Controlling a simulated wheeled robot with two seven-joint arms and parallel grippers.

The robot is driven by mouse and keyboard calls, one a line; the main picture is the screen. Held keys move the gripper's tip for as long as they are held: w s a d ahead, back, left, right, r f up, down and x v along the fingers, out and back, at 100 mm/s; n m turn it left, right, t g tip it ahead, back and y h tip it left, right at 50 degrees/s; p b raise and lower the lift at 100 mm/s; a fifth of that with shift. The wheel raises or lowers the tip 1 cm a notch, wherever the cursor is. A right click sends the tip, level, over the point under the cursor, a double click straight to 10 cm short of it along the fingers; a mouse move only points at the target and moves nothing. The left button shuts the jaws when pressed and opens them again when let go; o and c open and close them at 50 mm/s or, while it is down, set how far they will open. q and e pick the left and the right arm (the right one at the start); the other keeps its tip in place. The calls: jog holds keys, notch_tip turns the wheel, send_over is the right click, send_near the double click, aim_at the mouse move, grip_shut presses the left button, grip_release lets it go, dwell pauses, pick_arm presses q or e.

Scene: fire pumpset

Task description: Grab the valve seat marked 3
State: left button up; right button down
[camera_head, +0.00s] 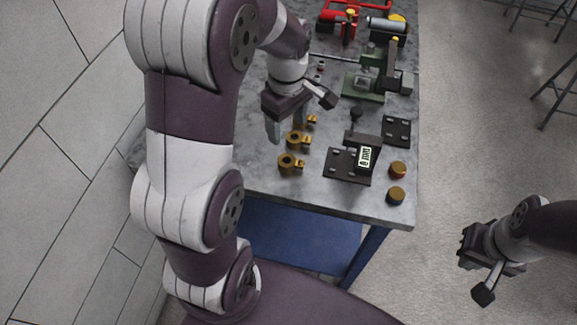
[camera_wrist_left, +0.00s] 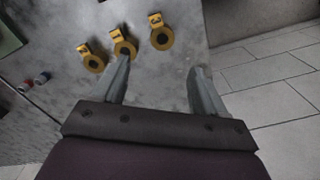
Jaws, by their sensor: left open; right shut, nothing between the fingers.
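Three yellow ring-shaped valve seats with marked tags lie in a row on the grey table. In the left wrist view, the rightmost valve seat (camera_wrist_left: 160,38) has a tag that looks like 3; the middle one (camera_wrist_left: 124,44) and left one (camera_wrist_left: 93,62) have marks too small to read surely. In the head view the nearest valve seat (camera_head: 290,163) seems to be that rightmost one; the others are the middle (camera_head: 295,139) and far (camera_head: 311,120) ones. My left gripper (camera_wrist_left: 160,64) is open and empty above the table, beside the row. My right gripper (camera_head: 467,250) is shut and empty, off the table's right side.
A black fixture with a lit display (camera_head: 366,157) stands right of the valve seats, with two round caps (camera_head: 397,170) by the table's edge. A green machine (camera_head: 365,85) and red parts (camera_head: 345,27) stand farther back. A wall (camera_head: 60,150) is on the left.

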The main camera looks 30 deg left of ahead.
aim_at(288, 158)
pick_arm(q)
notch_tip(288, 158, down, 12)
jog(key=shift+s+d+f, duration=0.15)
jog(key=shift+f, duration=0.05)
jog(key=shift+r, duration=0.1)
grip_shut()
